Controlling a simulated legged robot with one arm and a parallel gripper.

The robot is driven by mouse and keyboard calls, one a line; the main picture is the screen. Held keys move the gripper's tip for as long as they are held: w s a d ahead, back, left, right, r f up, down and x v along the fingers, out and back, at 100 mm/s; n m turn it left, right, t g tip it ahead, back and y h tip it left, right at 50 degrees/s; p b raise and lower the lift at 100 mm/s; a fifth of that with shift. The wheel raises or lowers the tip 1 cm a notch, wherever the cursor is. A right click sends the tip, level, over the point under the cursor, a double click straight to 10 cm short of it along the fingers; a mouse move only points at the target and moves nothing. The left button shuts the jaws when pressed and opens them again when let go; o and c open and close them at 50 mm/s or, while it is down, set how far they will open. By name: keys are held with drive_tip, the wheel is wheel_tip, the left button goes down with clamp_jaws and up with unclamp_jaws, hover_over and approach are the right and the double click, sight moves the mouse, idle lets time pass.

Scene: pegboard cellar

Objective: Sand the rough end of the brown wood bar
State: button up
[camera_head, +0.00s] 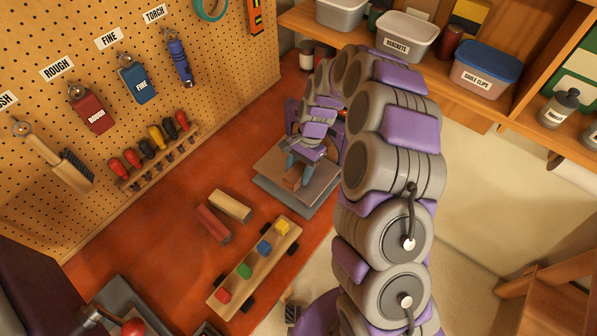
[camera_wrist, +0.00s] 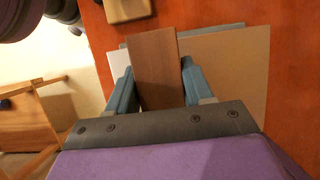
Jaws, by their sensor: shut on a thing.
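The brown wood bar (camera_head: 292,181) is between the fingers of my gripper (camera_head: 303,161), over a flat tan plate with a grey edge (camera_head: 328,190). In the wrist view, the blue-grey fingers of my gripper (camera_wrist: 157,78) are shut on both sides of the bar (camera_wrist: 153,50). The bar's long face points away from the palm, over the tan plate (camera_wrist: 235,70). I cannot tell whether the bar touches the plate. A purple machine part (camera_head: 293,113) stands behind the plate, mostly hidden by my arm. The bar's rough end cannot be made out.
A red block (camera_head: 212,224) and a pale wood block (camera_head: 230,205) lie on the red bench. A wooden toy (camera_head: 252,268) with coloured blocks lies nearer. Tools, including a red ROUGH one (camera_head: 92,108) and a blue FINE one (camera_head: 137,82), hang on the pegboard. Shelf bins line the right.

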drive_tip(key=shift+r+p, duration=1.2)
drive_tip(key=shift+r, duration=1.95)
